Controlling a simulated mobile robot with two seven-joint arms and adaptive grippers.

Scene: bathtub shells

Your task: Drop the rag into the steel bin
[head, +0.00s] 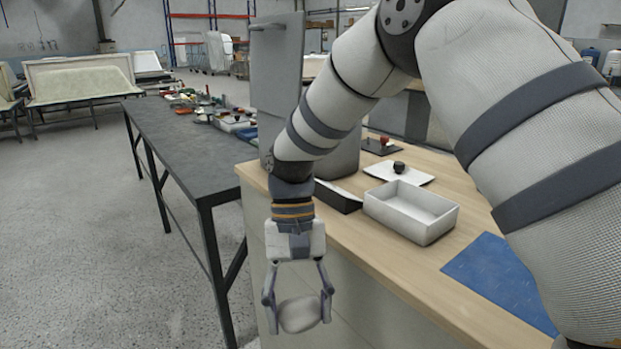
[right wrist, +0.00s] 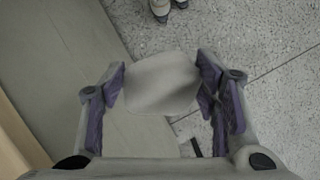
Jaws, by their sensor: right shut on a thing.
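My right gripper (head: 298,304) points down beside the wooden counter's front edge, with its fingers on either side of a pale grey-white rounded thing, apparently the rag (head: 299,317). The rag also shows in the right wrist view (right wrist: 160,84), held between the purple-padded fingers above the speckled floor and the cabinet's side. I cannot make out a steel bin for certain in either view. My left gripper is not in view.
The wooden counter (head: 375,262) carries a white open tray (head: 412,212), a blue mat (head: 503,279) and a white plate with a dark knob (head: 399,171). A long dark table (head: 190,140) with several small items stands to the left. Open floor (head: 90,230) lies further left.

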